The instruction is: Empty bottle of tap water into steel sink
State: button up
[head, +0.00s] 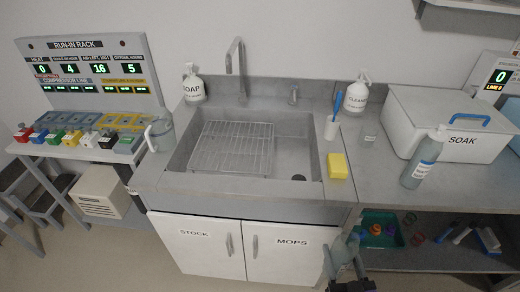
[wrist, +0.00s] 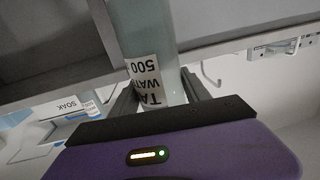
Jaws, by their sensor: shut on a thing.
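My gripper (head: 347,272) is at the bottom of the head view, in front of the cabinet doors and below the counter edge. It is shut on a greyish clear bottle (head: 344,248), held roughly upright. In the wrist view the bottle (wrist: 150,35) stands between the two fingers (wrist: 160,95), and its white label, partly hidden, reads "TA", "WAT" and "500". The steel sink (head: 240,206) lies behind and to the left, with a wire rack (head: 232,147) over the left of its basin and a dark drain at right. The faucet (head: 236,60) stands at the back.
Farther right are another labelled bottle (head: 422,160) and the SOAK box (head: 450,120). A jug (head: 161,133) and soap (head: 193,86) stand left.

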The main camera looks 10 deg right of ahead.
jog(key=a+f+n+y, duration=0.1)
jog(key=a+f, duration=0.3)
jog(key=a, duration=0.1)
jog(key=shift+a+f+y, duration=0.3)
jog(key=shift+a+y, duration=0.1)
jog(key=shift+s, duration=0.1)
